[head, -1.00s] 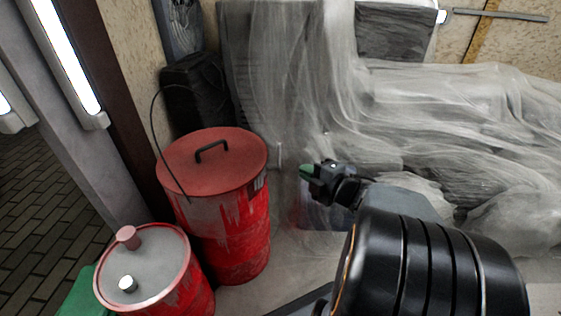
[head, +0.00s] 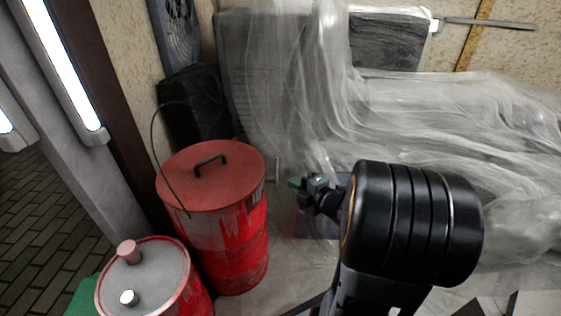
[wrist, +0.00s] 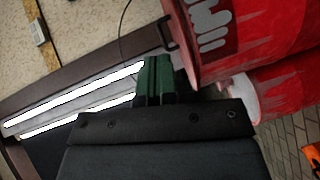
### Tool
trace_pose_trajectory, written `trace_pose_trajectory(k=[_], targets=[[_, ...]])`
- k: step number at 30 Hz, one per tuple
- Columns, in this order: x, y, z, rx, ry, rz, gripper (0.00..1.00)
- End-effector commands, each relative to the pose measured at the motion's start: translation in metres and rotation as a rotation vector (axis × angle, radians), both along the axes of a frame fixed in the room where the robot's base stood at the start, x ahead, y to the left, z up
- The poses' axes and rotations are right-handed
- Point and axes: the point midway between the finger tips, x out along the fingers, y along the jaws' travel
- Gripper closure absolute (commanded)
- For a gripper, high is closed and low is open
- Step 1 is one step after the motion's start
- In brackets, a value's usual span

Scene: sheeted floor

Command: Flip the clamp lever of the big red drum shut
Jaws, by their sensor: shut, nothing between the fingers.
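The big red drum (head: 215,240) stands upright left of centre in the head view, with a red lid and a black lid handle (head: 210,160). A thin pale piece (head: 278,170) sticks out at the right of its rim. It looks like the clamp lever, swung out, but it is small. My gripper (head: 296,184), with green fingertips, is shut and empty just right of the drum, close to that piece. I cannot tell whether they touch. In the wrist view the drum (wrist: 265,40) is at upper right, beyond the green fingers (wrist: 155,75); the lever is not clear there.
A smaller red drum (head: 165,280) with a grey top and two caps stands in front at left. A dark case (head: 192,105) is behind the big drum. Plastic-sheeted shapes (head: 440,120) fill the back and right. A lit post (head: 65,70) stands at left.

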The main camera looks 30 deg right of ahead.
Motion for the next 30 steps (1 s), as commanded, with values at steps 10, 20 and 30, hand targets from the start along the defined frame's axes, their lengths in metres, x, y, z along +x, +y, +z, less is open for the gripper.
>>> trace_pose_trajectory(k=[10, 20, 30], targets=[[0.035, 0.013, -0.01, -0.006, 0.0, 0.004, 1.0], [0.083, 0.011, -0.019, -0.004, 0.001, -0.003, 1.0], [0.099, 0.001, -0.022, -0.003, 0.002, -0.003, 1.0]])
